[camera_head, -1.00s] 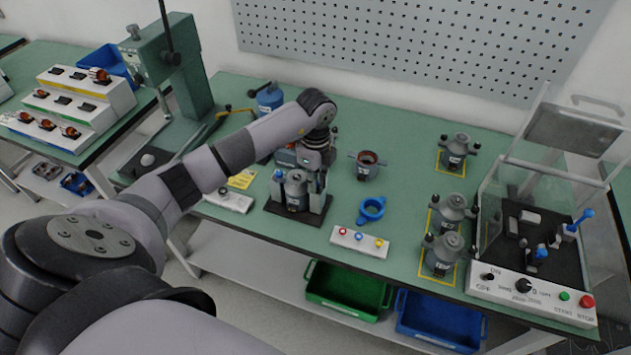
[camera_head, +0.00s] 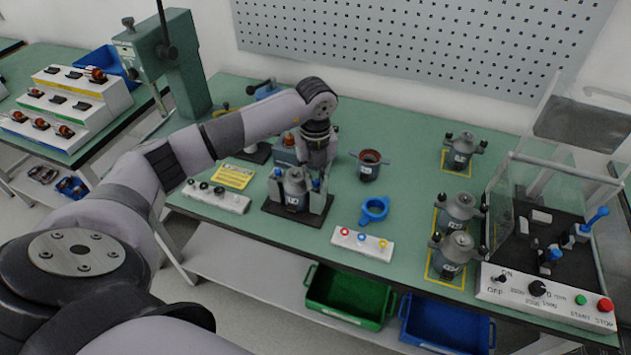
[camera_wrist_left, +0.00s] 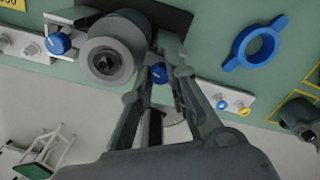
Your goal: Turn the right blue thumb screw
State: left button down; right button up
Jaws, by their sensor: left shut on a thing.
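A grey motor housing sits in a dark fixture (camera_head: 288,209) on the green table, with a blue thumb screw at each side. My left gripper (camera_wrist_left: 162,66) reaches down at the fixture's right side. Its two fingers are shut on the right blue thumb screw (camera_wrist_left: 159,74), one on either side of it; the knob shows between them in the left wrist view. The left blue thumb screw (camera_wrist_left: 59,43) is clear of the gripper, left of the round housing (camera_wrist_left: 113,58). In the head view my left gripper (camera_head: 318,172) partly hides the right screw. My right gripper is out of view.
A blue ring (camera_head: 374,210) and a white block with coloured buttons (camera_head: 362,244) lie to the right. A red-brown-lined housing (camera_head: 370,167) stands behind the ring. A white strip with knobs (camera_head: 216,197) is to the left. Green (camera_head: 345,293) and blue bins sit below.

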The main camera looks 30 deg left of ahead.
aim_at(317, 182)
pick_arm(q)
jog(key=shift+m, duration=0.6)
jog(key=c, duration=1.5)
grip_release()
jog(key=shift+c, duration=0.2)
jog(key=shift+d+r, duration=0.1)
jog(key=shift+r, duration=3.95)
